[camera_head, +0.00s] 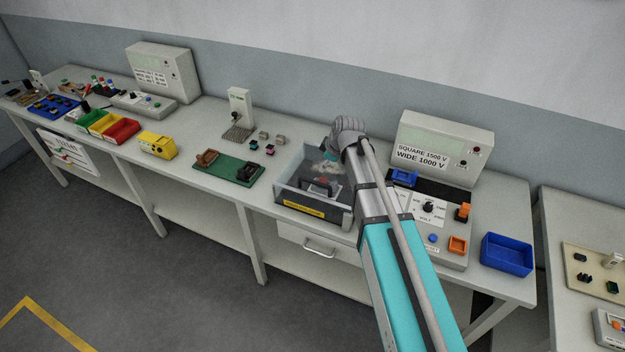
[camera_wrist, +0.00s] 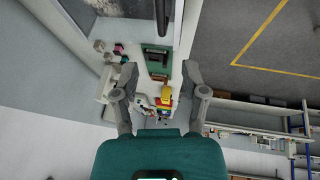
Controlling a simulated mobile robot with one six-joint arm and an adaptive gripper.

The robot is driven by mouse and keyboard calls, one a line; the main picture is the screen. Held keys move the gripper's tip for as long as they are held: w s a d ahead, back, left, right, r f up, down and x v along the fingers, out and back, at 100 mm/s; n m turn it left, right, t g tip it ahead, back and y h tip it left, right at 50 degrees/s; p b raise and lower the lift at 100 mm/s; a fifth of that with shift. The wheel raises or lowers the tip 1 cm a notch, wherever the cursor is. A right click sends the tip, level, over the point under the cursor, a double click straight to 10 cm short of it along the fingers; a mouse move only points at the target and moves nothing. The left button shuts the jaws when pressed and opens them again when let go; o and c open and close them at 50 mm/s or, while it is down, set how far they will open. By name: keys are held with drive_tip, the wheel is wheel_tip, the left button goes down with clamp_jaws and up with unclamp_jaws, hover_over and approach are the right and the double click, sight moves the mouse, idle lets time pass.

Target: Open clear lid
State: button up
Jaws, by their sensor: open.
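A dark grey box with a clear lid (camera_head: 293,179) stands on the bench, with a yellow label on its front. The clear panels look as if they cover the box top, but how far the lid is raised I cannot tell. A black handle (camera_head: 318,187) shows at its front part. My gripper (camera_head: 325,168) is at the back right of the box, partly hidden by my own arm; contact with the lid cannot be made out. In the wrist view my gripper (camera_wrist: 159,70) has its two fingers spread with nothing between them. Part of the box (camera_wrist: 108,14) shows at the top.
A test console (camera_head: 428,208) with a blue fixture stands close right of the box, and a blue bin (camera_head: 507,254) beyond it. A green board (camera_head: 227,168) and small connectors (camera_head: 268,145) lie to the left. A drawer (camera_head: 318,244) is below.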

sight(314, 181)
drive_tip(key=shift+f, duration=0.1)
drive_tip(key=b+x, duration=1.2)
drive_tip(key=x, duration=0.1)
drive_tip(key=shift+w+f, duration=0.1)
drive_tip(key=shift+f, duration=0.2)
idle(0.4)
clamp_jaws()
idle(0.3)
